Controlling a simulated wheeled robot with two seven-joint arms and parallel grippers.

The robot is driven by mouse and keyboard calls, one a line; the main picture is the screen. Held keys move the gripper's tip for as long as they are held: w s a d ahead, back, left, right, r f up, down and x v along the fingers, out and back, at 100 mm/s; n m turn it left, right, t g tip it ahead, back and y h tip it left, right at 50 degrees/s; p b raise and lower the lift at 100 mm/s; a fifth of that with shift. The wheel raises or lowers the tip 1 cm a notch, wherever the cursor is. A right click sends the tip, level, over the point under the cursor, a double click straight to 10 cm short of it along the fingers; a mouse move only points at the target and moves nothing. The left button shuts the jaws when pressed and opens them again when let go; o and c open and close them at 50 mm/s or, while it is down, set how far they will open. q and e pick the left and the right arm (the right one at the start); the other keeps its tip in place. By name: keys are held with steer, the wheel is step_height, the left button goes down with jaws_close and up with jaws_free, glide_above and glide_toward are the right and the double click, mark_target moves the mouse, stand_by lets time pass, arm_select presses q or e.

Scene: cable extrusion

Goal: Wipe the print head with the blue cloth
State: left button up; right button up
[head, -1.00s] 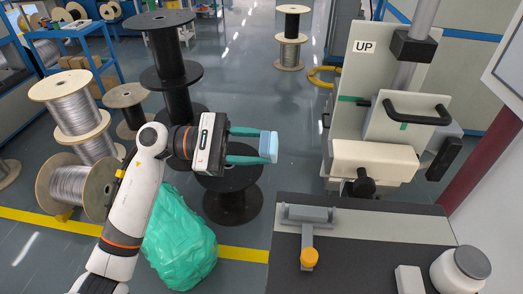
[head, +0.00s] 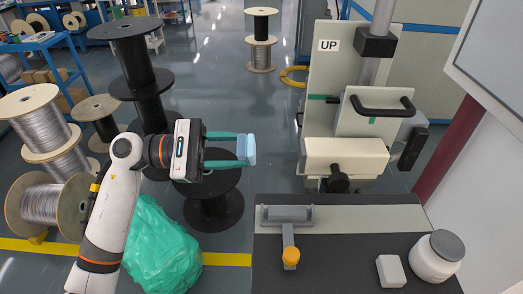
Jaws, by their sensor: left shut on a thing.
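The blue cloth (head: 246,149) is a small folded light-blue pad. My left gripper (head: 232,151), with teal fingers, is shut on it and holds it in the air in front of a black spool, left of the machine. The machine (head: 346,157) stands upright right of centre, with an "UP" label, a black handle and a cream block. A dark round nozzle-like part (head: 338,181) sticks out below the cream block and may be the print head. The cloth is apart from the machine. My right gripper is not in view.
A dark-topped bench (head: 350,255) in front holds a grey fixture with an orange knob (head: 290,257), a white box (head: 391,271) and a white jar (head: 437,256). Cable spools (head: 40,120) and a green bag (head: 160,250) stand left. A monitor edge (head: 485,60) is at right.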

arm_select(q)
steer(key=d, duration=0.6)
steer(key=shift+r+b, duration=0.35)
steer(key=shift+r, duration=0.05)
steer(key=shift+d, duration=0.1)
steer(key=shift+d, duration=1)
steer(key=shift+b, duration=0.3)
step_height(320, 180, down, 4)
steer(key=b, duration=0.5)
steer(key=shift+r+p, duration=0.45)
steer(key=shift+r, duration=1.6)
